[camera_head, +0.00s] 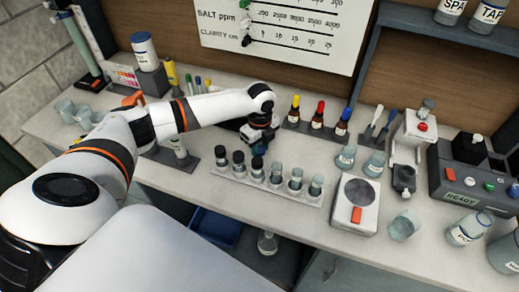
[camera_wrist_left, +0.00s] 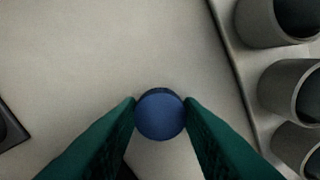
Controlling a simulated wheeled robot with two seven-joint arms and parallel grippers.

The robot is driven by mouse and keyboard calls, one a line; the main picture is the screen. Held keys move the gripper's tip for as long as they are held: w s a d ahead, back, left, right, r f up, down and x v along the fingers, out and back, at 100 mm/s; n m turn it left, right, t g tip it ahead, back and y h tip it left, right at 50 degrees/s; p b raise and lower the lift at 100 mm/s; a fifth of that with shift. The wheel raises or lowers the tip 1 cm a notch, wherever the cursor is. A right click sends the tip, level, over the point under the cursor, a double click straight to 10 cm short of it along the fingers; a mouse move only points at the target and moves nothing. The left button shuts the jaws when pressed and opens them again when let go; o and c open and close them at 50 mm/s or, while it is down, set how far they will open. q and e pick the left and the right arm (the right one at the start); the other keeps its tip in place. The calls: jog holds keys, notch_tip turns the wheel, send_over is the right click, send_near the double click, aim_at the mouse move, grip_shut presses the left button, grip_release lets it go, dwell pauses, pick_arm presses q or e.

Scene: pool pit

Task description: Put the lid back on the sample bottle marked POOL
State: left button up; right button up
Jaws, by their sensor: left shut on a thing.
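My left gripper (camera_head: 260,137) is lowered over the back of the bench, just behind the vial rack. In the left wrist view its two green fingers (camera_wrist_left: 160,115) are shut on a round blue lid (camera_wrist_left: 160,116), seen from above. What lies under the lid is hidden. In the head view the lid cannot be made out. A clear bottle (camera_head: 467,228) with a white label stands at the front right; its label looks like POOL but is small and tilted. My right gripper is not in view.
The vial rack (camera_head: 229,177) holds several vials; its cups (camera_wrist_left: 290,90) show close on the right in the wrist view. Dropper bottles (camera_head: 318,117), a scale (camera_head: 357,192), a beaker (camera_head: 404,226) and a READY device (camera_head: 462,197) stand to the right. SPA and TAP bottles (camera_head: 487,12) are on the shelf.

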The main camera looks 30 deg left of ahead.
aim_at(260, 149)
pick_arm(q)
jog(key=shift+r, duration=0.1)
notch_tip(260, 149, up, 10)
jog(key=b, duration=0.2)
dwell(0.4)
dwell(0.5)
